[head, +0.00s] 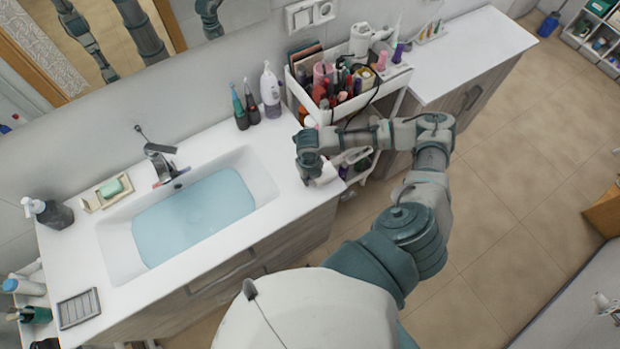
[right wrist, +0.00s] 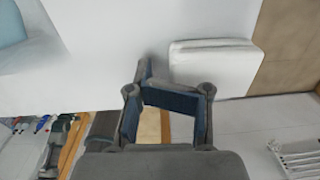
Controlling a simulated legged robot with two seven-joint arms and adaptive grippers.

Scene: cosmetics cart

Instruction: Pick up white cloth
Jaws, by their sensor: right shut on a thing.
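The white cloth (right wrist: 212,62) is a folded, flat pad in the right wrist view, at the fingertips and over the edge of the white counter. In the head view a pale bit of it (head: 327,174) shows beside my right gripper (head: 309,166). My right gripper, also in the right wrist view (right wrist: 170,95), is shut on the cloth near the counter's right front corner. The exact contact is partly hidden by the fingers. My left gripper is not in view.
A sink (head: 195,215) with bluish water fills the middle of the counter. Bottles (head: 270,90) stand at its back right. A white cart (head: 385,78) crowded with cosmetics stands close behind my right forearm. Open floor (head: 500,200) lies to the right.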

